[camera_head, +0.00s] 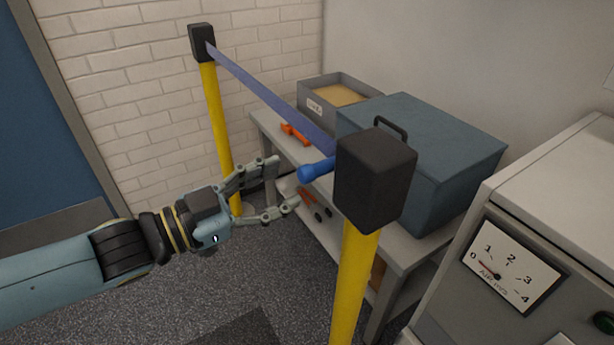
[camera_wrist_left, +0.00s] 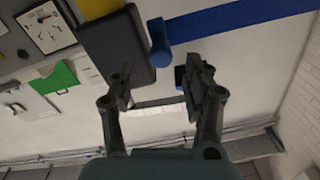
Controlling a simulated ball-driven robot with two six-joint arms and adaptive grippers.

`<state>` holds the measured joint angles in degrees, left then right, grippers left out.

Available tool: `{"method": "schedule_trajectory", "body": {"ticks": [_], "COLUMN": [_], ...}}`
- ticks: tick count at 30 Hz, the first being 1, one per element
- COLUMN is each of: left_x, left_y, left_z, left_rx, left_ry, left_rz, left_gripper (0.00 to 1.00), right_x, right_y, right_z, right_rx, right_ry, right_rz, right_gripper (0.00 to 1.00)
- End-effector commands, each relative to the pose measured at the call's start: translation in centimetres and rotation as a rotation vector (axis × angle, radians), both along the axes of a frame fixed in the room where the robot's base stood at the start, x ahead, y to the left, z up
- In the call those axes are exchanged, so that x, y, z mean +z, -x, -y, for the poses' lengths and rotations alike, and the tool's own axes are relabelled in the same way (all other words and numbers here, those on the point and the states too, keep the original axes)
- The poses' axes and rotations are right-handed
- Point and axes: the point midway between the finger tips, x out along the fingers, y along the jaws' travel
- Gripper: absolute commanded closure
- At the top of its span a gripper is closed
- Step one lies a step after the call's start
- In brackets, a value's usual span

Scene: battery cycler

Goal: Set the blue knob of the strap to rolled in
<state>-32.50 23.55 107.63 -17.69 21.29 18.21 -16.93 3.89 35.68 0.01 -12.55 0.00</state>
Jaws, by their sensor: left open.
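The blue knob (camera_head: 316,170) sticks out from the left side of the black box (camera_head: 374,178) on top of the near yellow post. The blue strap (camera_head: 262,92) is stretched from the far post's black head (camera_head: 201,42) to this box. My left gripper (camera_head: 287,182) is open and empty, its fingers pointing at the knob from the left with a small gap. In the left wrist view the knob (camera_wrist_left: 160,45) lies just ahead of the open fingertips (camera_wrist_left: 161,80), with the strap (camera_wrist_left: 240,20) beside it. My right gripper is not in view.
A grey bench (camera_head: 405,247) behind the posts carries a blue-grey case (camera_head: 440,140), an open grey bin (camera_head: 318,92) and an orange tool (camera_head: 295,133). A grey cabinet with a dial (camera_head: 507,266) stands at the right. The floor below my left arm is clear.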

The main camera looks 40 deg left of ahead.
Motion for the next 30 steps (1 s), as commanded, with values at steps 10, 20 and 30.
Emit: {"method": "schedule_trajectory", "body": {"ticks": [10, 20, 30], "left_x": [0.2, 0.0, 0.0], "left_y": [-4.8, -5.4, -5.4], "left_z": [1.7, 2.0, 1.9], "left_rx": [0.003, 0.001, 0.001], "left_ry": [0.001, 0.001, 0.0], "left_rz": [0.002, -0.001, -0.001], "left_gripper": [0.5, 0.5, 0.88], "right_x": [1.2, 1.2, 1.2], "right_y": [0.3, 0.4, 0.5], "right_z": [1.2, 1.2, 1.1], "right_rx": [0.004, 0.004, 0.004], "right_ry": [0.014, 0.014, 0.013], "right_rz": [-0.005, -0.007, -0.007], "right_gripper": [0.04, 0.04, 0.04]}}
